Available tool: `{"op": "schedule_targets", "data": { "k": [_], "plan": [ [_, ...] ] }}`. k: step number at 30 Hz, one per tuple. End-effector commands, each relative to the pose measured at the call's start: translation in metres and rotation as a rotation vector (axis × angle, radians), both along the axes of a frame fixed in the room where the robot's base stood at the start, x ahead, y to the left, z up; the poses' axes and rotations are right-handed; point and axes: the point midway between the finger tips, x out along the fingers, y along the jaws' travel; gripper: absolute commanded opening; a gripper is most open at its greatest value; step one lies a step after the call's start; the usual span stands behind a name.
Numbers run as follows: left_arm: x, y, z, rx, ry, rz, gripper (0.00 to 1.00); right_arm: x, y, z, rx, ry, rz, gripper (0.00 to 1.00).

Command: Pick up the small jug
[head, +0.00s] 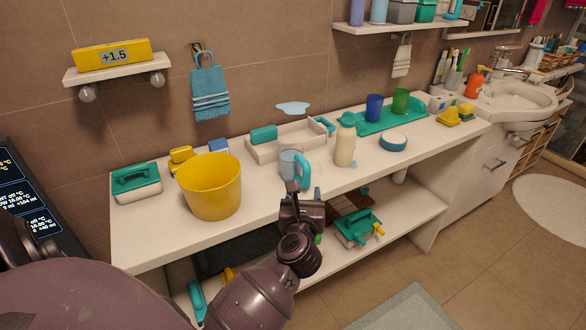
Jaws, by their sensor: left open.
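My left gripper (298,188) is open, just in front of and below the handle in the head view. Its fingertips overlap the handle's lower part in the picture; I cannot tell whether they touch it or sit around it. The gripper hides the lower right of the jug. My right gripper is out of view.
A yellow bucket (212,186) stands left of the jug. A cream bottle (345,146) stands to the right, with a white tray (262,153) behind. Farther right are a teal mat (385,121) with blue and green cups. A lower shelf (320,265) holds several items.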

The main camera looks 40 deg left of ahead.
Motion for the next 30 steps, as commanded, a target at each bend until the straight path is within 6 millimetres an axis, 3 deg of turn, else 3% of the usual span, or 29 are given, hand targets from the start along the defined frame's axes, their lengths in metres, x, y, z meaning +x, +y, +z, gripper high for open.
{"op": "schedule_targets", "data": {
  "k": [11,20,30],
  "plan": [
    [0.027,0.016,-0.001,0.003,0.001,-0.002,0.53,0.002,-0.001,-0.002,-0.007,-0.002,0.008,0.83],
    [0.060,0.036,-0.002,0.005,0.002,-0.001,0.53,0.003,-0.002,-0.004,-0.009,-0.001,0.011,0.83],
    [0.065,0.039,-0.002,0.002,0.001,-0.001,0.53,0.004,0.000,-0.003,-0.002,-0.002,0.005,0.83]
  ]
}}
